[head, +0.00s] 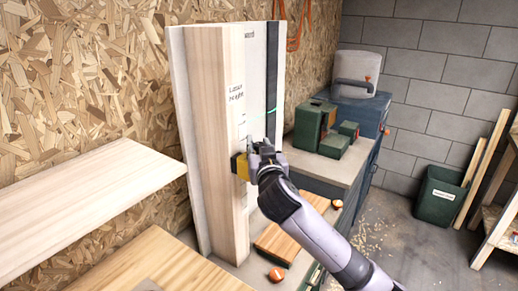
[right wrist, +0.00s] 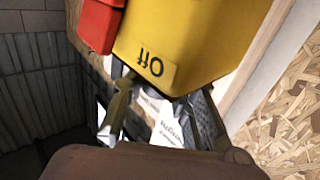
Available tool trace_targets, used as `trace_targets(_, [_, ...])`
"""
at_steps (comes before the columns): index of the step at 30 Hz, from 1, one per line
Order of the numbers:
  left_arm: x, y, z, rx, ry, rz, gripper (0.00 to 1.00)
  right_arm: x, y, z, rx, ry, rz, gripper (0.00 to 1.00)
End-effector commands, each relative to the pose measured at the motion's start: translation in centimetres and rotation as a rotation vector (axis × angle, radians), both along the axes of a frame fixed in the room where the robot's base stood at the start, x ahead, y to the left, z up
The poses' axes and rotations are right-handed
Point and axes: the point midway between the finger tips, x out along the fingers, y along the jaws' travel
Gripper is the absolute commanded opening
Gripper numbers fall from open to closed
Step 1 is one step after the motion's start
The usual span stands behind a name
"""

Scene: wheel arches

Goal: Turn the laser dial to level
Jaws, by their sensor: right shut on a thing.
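The yellow laser body (head: 240,166) sits against the tall pale board at the centre of the head view. In the right wrist view the yellow laser body (right wrist: 185,35) fills the top, with an upside-down "Off" label (right wrist: 150,66) and a red part (right wrist: 101,22) beside it. My right gripper (head: 258,150) is at the laser's right side; its fingers (right wrist: 160,112) are shut at the laser's near face. The laser dial itself is hidden between them, so its setting cannot be read. My left gripper is out of view.
The tall board (head: 222,110) carries a handwritten label and height marks. Green boxes (head: 325,130) stand on the bench at right, with a wooden block (head: 290,232) and orange-capped items (head: 276,274) nearer. A green bin (head: 440,195) stands on the floor.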

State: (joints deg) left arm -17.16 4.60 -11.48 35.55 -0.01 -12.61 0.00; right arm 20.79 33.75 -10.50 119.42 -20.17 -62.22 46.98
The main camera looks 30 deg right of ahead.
Motion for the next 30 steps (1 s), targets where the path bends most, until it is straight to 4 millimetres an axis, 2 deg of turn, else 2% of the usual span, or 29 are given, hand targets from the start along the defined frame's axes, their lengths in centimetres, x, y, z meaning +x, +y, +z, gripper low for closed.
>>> trace_targets(9, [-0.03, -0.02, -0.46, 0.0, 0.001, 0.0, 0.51, 0.02, 0.02, 0.0, -0.001, -0.001, -0.084, 0.0])
trace_targets(22, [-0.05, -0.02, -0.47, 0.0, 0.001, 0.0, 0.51, 0.0, -0.04, 0.1, -0.003, -0.003, -0.093, 0.0])
trace_targets(23, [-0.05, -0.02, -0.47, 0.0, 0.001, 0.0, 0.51, 0.0, -0.04, 0.1, -0.003, -0.003, -0.093, 0.27])
trace_targets(30, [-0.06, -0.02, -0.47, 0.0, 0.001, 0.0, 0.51, 0.01, -0.05, 0.07, -0.002, -0.002, -0.093, 0.43])
